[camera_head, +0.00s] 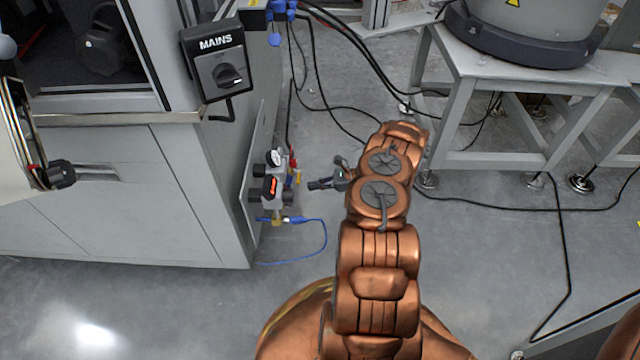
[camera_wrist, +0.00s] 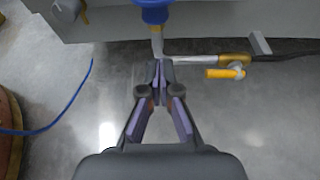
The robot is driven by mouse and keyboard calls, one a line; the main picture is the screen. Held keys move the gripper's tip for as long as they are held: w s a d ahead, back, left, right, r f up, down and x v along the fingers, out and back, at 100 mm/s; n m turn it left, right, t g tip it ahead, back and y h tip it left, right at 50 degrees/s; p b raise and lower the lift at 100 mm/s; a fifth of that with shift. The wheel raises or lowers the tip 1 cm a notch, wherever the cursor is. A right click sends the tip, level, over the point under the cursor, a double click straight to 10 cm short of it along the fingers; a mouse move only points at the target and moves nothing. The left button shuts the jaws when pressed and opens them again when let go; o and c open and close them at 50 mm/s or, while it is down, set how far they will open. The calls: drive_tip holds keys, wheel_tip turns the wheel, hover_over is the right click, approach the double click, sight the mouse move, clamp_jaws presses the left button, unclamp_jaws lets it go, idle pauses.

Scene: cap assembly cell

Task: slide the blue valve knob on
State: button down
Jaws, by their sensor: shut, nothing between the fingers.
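A blue knob-like part (camera_wrist: 152,12) with a pale stem below it shows at the top middle of the wrist view, cut by the frame's edge. In the head view, small blue parts (camera_head: 290,220) sit low on the air unit (camera_head: 275,190); I cannot tell which is the valve knob. My gripper (camera_head: 312,185) is just right of the air unit, apart from it. In the wrist view my gripper (camera_wrist: 160,64) is shut and empty, its fingertips just below the pale stem; whether they touch it is unclear.
A silver and brass fitting (camera_wrist: 205,60) with a yellow lever (camera_wrist: 226,73) lies right of the fingertips. A blue hose (camera_head: 325,240) loops near the floor. The grey cabinet (camera_head: 190,190) stands left, with a MAINS switch (camera_head: 218,65) above. Black cables cross the floor to the right.

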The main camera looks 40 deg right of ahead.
sight(288, 178)
drive_tip(key=b+x, duration=0.1)
drive_tip(key=x, duration=0.5)
drive_tip(key=shift+r+p, duration=0.45)
drive_tip(key=shift+r, duration=1.55)
drive_tip(key=shift+r, duration=0.1)
drive_tip(key=shift+r+p, duration=1.1)
drive_tip(key=shift+r, duration=0.1)
